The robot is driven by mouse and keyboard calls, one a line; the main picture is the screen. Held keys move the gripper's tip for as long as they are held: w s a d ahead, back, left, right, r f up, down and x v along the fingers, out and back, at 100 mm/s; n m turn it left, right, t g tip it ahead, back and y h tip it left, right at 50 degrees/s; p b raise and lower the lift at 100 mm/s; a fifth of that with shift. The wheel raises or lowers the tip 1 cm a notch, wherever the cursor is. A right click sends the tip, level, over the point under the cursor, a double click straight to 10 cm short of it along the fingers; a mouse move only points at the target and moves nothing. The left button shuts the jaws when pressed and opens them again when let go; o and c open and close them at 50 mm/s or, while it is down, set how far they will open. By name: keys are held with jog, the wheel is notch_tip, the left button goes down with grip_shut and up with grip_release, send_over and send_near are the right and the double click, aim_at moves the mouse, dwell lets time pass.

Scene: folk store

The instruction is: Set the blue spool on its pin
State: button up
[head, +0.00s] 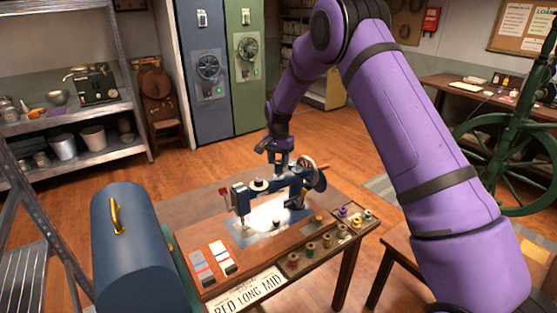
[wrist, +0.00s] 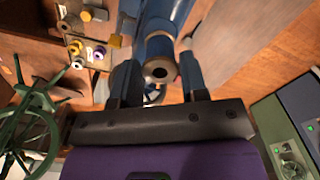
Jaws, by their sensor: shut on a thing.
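A dark blue sewing machine (head: 290,182) stands on the wooden table, with a handwheel at its right end. My gripper (head: 282,159) is above the machine, pointing down. In the wrist view my gripper (wrist: 158,80) is shut on the blue spool (wrist: 159,48), whose pale end with a dark central hole faces the camera. The fingers are on either side of it. The spool is small and hard to make out in the head view. A white spool (head: 259,185) sits on top of the machine's left part. I cannot clearly make out the blue spool's pin.
A tray (head: 338,232) at the table's right holds purple, yellow and pale spools. Several spools stand along the front edge. Red, white and dark pieces (head: 213,263) lie at the left front. A blue rounded case (head: 130,245) stands left. A green wheel (head: 505,155) is at right.

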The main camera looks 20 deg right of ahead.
jog(key=shift+f, duration=0.75)
jog(key=o, duration=0.8)
jog(key=shift+r, duration=0.1)
jog(key=shift+r, duration=5.35)
